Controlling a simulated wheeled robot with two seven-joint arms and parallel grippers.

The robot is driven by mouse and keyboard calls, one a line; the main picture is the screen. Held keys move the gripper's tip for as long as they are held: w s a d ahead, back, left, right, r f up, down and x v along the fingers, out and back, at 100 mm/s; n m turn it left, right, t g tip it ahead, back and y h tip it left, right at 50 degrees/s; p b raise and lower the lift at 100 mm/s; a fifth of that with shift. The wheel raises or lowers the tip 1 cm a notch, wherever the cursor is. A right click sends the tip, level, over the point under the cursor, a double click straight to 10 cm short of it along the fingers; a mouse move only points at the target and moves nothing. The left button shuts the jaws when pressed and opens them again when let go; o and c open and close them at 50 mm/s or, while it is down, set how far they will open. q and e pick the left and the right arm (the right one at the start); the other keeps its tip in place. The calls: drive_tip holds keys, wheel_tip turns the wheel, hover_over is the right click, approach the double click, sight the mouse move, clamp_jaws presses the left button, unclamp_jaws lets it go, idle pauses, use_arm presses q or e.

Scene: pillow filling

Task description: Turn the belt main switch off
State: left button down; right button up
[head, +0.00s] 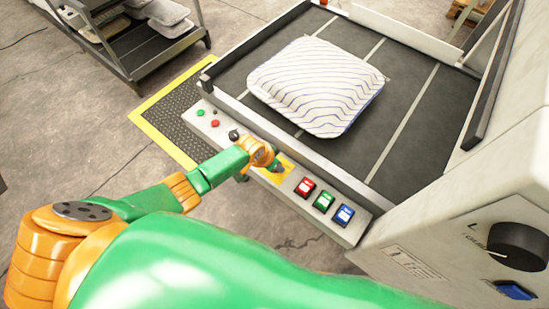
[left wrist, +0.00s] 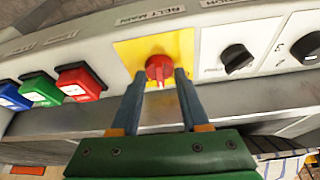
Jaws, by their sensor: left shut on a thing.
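The belt main switch is a red rotary knob (left wrist: 159,67) on a yellow plate (left wrist: 126,52), under a label reading "BELT MAIN". In the head view the yellow plate (head: 287,164) is on the front control strip, with the knob mostly hidden by my gripper. My left gripper (left wrist: 161,82) has one finger on each side of the knob and is shut on it. In the head view my left gripper (head: 273,163) reaches the panel from the left. The knob's grip part looks roughly vertical in the wrist view. My right gripper is not in view.
Red (head: 305,187), green (head: 324,201) and blue (head: 344,215) push buttons sit right of the switch. Black knobs (left wrist: 236,58) sit on its other side. A striped pillow (head: 316,85) lies on the dark belt (head: 405,110). A grey machine housing (head: 440,235) stands at right.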

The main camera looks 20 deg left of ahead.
use_arm(q)
drive_tip(key=n, duration=0.1)
drive_tip(key=n+y+p, duration=0.1)
drive_tip(key=shift+d+r+n, duration=0.15)
drive_tip(key=shift+d+n, duration=0.05)
drive_tip(key=shift+n, duration=0.2)
drive_tip(key=shift+n+y, duration=0.3)
drive_tip(key=shift+n, duration=0.6)
drive_tip(key=n+y, duration=0.1)
drive_tip(key=n, duration=0.1)
drive_tip(key=shift+n, duration=0.3)
drive_tip(key=shift+d+n+y+b, duration=0.1)
drive_tip(key=shift+n+y+b, duration=0.45)
drive_tip(key=shift+n, duration=0.85)
drive_tip(key=shift+c, duration=2)
unclamp_jaws()
